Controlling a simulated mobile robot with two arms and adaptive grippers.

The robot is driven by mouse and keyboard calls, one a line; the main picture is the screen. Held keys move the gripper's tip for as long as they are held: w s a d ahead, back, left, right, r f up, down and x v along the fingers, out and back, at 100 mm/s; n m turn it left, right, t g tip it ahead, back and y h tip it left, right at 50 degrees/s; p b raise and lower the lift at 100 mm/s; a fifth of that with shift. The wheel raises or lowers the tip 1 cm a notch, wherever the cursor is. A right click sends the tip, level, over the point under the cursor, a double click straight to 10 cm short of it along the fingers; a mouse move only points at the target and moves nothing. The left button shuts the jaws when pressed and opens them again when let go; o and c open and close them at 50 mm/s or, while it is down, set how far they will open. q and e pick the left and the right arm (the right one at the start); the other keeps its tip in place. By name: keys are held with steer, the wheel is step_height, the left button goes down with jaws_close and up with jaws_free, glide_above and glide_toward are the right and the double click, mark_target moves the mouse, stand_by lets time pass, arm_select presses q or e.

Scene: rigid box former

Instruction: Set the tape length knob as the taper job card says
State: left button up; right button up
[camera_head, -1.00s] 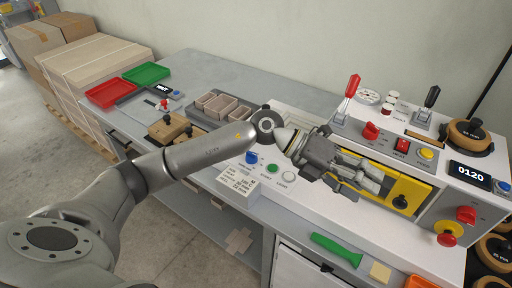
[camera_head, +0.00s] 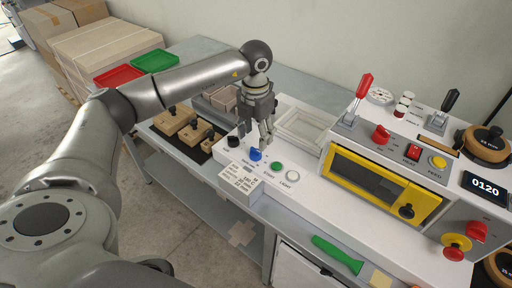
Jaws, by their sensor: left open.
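My left gripper (camera_head: 266,146) is open and points down just above and beside a blue knob (camera_head: 255,155) on the white panel. I cannot tell whether it touches the knob. I cannot tell which knob sets tape length. My right gripper is not in view.
A black knob (camera_head: 233,141), a green button (camera_head: 277,167) and a white button (camera_head: 292,175) sit near the blue knob. Levers with red (camera_head: 364,86) and black (camera_head: 451,98) grips stand on the machine. A green-handled tool (camera_head: 337,254) lies in front. Wooden blocks (camera_head: 173,121) lie left.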

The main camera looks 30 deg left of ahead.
mark_target(256, 153)
arm_select(q)
step_height(256, 153, down, 6)
steer(key=shift+f+p, duration=0.2)
steer(key=shift+p, duration=0.2)
steer(key=shift+c, duration=0.2)
steer(key=c, duration=1)
steer(key=shift+c, duration=0.2)
